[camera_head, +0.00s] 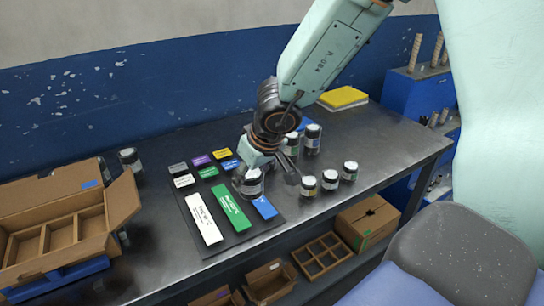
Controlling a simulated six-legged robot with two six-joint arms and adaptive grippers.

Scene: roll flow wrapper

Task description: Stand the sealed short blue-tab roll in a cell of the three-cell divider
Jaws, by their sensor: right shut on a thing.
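My right gripper (266,177) comes down from the top over the black mat. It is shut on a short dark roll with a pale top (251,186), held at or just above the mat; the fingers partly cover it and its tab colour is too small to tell. The cardboard three-cell divider (75,213) stands open at the left end of the table, tilted on a blue stand, well left of the gripper. Its visible cells look empty. My left gripper is not in view.
The black mat (237,240) carries several coloured blocks, including a long white one (203,218) and a green one (231,207). Other short rolls (330,180) stand right of the gripper. A lone roll (130,160) stands behind the divider. A yellow pad (343,97) lies at the back.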

